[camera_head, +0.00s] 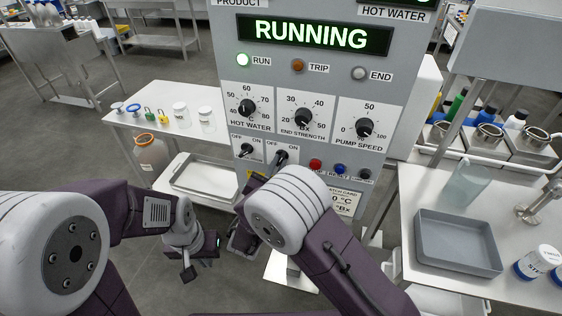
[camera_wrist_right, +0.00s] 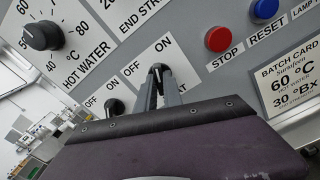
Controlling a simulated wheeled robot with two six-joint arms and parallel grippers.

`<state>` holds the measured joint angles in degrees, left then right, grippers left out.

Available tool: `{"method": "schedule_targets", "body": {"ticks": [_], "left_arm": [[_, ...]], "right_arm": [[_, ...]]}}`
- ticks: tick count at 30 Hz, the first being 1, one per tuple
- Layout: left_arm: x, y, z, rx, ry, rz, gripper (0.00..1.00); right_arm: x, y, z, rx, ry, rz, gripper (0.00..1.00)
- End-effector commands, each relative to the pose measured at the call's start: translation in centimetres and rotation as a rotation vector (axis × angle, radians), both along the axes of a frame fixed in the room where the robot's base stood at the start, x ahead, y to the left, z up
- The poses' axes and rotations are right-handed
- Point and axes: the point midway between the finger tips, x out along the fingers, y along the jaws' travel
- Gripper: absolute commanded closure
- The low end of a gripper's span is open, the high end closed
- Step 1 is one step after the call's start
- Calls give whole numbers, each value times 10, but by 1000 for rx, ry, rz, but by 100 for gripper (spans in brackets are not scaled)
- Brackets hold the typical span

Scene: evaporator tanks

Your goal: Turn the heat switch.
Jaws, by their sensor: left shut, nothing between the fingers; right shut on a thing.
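The heat switch (camera_head: 281,156) is the right one of two black OFF/ON rotary switches low on the grey control panel. My right gripper (camera_wrist_right: 157,84) is shut on its knob, with one finger on each side. In the right wrist view the switch knob (camera_wrist_right: 157,69) shows between the fingertips and appears to point toward ON. Its label is mostly hidden behind the fingers. My left gripper (camera_head: 188,271) is shut and empty, low in front of the panel and away from it.
The other OFF/ON switch (camera_head: 246,151) is close on the left. A red STOP button (camera_head: 315,165) and a blue RESET button (camera_head: 340,169) are close on the right. The RUN lamp (camera_head: 243,60) glows below a display (camera_head: 315,35) reading RUNNING. A grey tray (camera_head: 457,244) sits on the right table.

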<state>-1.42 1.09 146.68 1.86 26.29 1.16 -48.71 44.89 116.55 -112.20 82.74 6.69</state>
Motion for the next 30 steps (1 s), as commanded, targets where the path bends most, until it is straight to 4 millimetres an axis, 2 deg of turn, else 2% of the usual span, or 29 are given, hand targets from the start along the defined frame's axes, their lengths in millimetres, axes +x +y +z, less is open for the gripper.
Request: {"method": "schedule_targets", "body": {"ticks": [2,13,21,30], "left_arm": [[0,0,-10,0,0,0,100],[0,0,-11,0,0,0,100],[0,0,-37,0,0,0,100],[0,0,-38,0,0,0,100]], "right_arm": [[0,0,-4,36,-11,0,100],[0,0,-2,63,-18,0,100],[0,0,-5,197,-64,0,100],[0,0,-1,230,-72,0,100]]}}
